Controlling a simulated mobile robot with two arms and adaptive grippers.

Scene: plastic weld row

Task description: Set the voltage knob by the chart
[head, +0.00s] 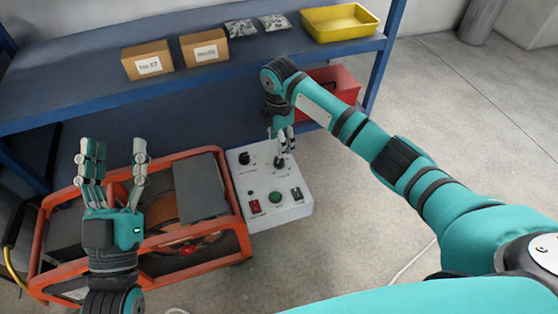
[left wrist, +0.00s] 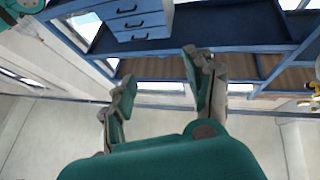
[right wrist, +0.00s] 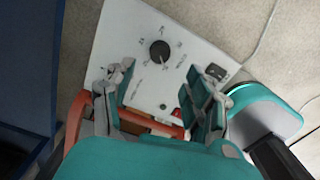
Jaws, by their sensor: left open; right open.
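A white control box (head: 262,180) stands on the floor beside the orange-framed machine. Its top has two black knobs, a left knob (head: 246,158) and a right knob (head: 280,163). Labels are too small to read, so I cannot tell which is the voltage knob. My right gripper (head: 284,148) is open just above the right knob. In the right wrist view a black knob (right wrist: 159,50) with marks around it lies ahead of the open fingers (right wrist: 163,85). My left gripper (head: 112,160) is open and empty above the machine. I see no readable chart.
The orange-framed machine (head: 228,225) stands left of the box. The box also carries a green button (head: 275,197) and red and black switches. A blue shelf (head: 90,92) behind holds cartons, packets and a yellow tray (head: 340,36). A red box (head: 345,82) sits under the shelf.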

